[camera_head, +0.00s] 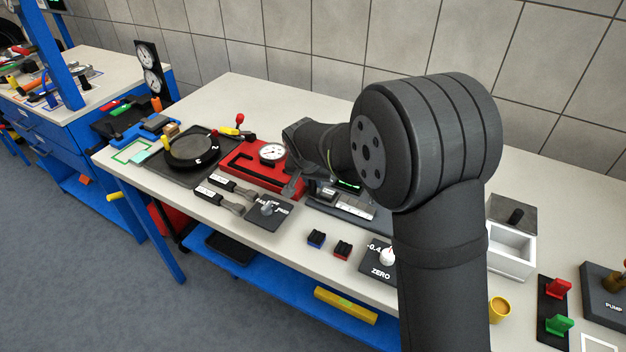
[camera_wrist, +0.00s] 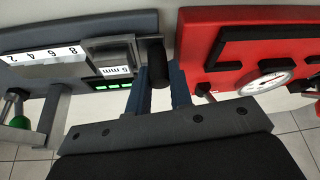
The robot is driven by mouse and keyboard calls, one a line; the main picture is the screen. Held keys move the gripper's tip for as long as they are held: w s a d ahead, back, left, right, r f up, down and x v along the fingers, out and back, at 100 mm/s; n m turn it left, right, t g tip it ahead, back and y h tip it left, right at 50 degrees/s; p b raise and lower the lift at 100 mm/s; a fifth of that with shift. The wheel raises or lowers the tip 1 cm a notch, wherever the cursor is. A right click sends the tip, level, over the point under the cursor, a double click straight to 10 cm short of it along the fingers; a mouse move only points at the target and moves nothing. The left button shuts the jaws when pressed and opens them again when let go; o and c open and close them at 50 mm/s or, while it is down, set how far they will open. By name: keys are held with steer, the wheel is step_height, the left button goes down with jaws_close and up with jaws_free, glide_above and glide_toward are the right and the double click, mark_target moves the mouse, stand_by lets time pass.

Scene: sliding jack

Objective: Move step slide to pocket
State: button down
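A dark grey device in the wrist view carries a white scale (camera_wrist: 48,55) with numbers. At the scale's end sits a grey slide (camera_wrist: 112,50) with a window reading "5 mm", which I take to be the step slide. A dark cylindrical knob (camera_wrist: 159,72) stands at its right. My gripper (camera_wrist: 160,86) has its two blue-grey fingers on either side of this knob. Whether they touch it is unclear. In the head view the scale (camera_head: 356,206) shows beside my arm, which hides part of the device. I cannot tell which opening is the pocket.
A red fixture (camera_wrist: 250,62) with a round dial (camera_wrist: 265,83) and black slots is close on the right in the wrist view.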

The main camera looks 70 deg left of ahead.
mark_target(356, 201)
steer(key=w+d, duration=0.8)
steer(key=shift+w+d, duration=0.35)
steer(key=shift+w, duration=0.05)
steer(key=c, duration=1.6)
jaws_free()
steer(key=shift+o, duration=0.2)
steer(key=v, duration=1.7)
steer(key=shift+r, duration=0.25)
steer(key=shift+s+a, duration=0.1)
